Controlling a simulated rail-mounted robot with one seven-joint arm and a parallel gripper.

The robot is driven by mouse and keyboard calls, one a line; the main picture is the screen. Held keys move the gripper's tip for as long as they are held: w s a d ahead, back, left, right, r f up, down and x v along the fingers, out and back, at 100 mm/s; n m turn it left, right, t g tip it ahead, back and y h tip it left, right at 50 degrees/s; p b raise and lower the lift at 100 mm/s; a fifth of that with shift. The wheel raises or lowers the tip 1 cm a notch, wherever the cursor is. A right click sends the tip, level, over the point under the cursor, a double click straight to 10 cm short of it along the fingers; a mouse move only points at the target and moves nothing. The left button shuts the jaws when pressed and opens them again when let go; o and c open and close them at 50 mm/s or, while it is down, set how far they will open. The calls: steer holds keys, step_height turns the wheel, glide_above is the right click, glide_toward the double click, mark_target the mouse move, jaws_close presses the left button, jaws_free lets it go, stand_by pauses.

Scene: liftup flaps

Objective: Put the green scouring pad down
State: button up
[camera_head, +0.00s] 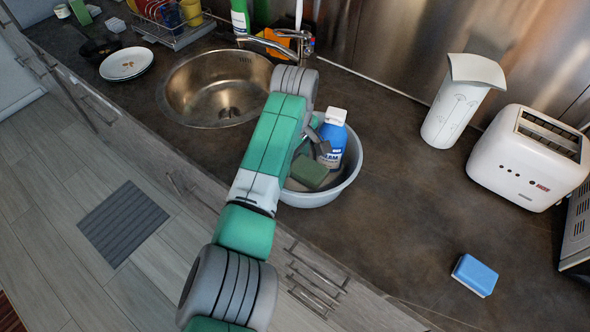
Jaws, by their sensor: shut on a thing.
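The green scouring pad (309,171) is a dark green block with a lighter edge, seen within the rim of a grey basin (345,184). My gripper (315,152) is mostly hidden behind my green and grey arm, and its visible end is just above the pad. It is shut on the pad. I cannot tell whether the pad touches the bottom of the basin. A blue and white bottle (332,138) stands in the basin, close to the right of my gripper.
A round metal sink (190,98) with a tap (268,44) lies left of the basin. A white paper-like holder (455,110) and a white toaster (525,160) stand at the right. A blue sponge (475,275) lies near the front right. The dark counter (400,235) between is clear.

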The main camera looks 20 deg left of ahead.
mark_target(295, 171)
step_height(295, 171, down, 5)
steer(key=shift+r+b, duration=0.1)
steer(key=shift+b, duration=0.4)
steer(key=o, duration=0.9)
steer(key=shift+o, duration=0.2)
step_height(295, 171, up, 12)
steer(key=p, duration=0.3)
